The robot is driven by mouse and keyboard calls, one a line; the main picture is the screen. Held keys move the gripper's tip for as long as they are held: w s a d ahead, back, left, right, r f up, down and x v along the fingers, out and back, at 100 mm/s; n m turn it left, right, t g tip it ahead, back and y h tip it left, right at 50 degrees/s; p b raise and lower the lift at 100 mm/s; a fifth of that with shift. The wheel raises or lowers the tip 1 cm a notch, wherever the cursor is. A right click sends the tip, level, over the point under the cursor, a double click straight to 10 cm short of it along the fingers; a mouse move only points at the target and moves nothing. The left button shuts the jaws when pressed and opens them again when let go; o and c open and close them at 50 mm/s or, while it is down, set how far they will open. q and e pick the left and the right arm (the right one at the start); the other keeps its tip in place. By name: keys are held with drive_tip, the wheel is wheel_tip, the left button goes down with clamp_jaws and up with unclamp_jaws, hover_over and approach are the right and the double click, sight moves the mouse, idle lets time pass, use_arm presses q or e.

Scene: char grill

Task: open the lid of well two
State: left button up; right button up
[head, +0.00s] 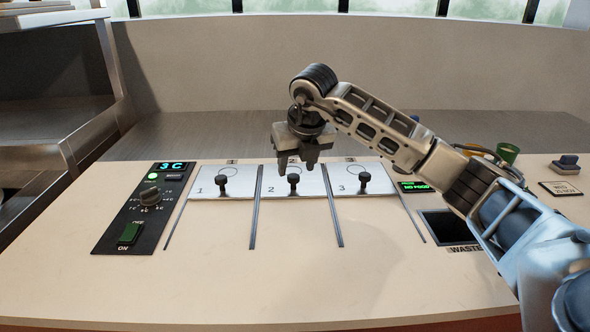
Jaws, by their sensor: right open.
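The lid of well two (271,184) is a white plate marked 2, in the middle of a row of three on the counter. It lies flat and looks closed. Its black knob (293,181) stands up near the front edge. My right gripper (297,166) points down just above and behind this knob in the picture. Its jaws are open with nothing seen between them. I cannot tell whether the fingertips touch the knob. The gripper hides the back part of the lid. My left gripper does not show.
Lid 1 (206,186) and lid 3 (376,184) flank it, each with a black knob. Dark rails run forward between them. A control panel (145,210) is at left, a waste opening (446,228) at right. The front counter (290,285) is clear.

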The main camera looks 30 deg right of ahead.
drive_tip(key=shift+x, duration=1.45)
drive_tip(key=shift+a, duration=0.1)
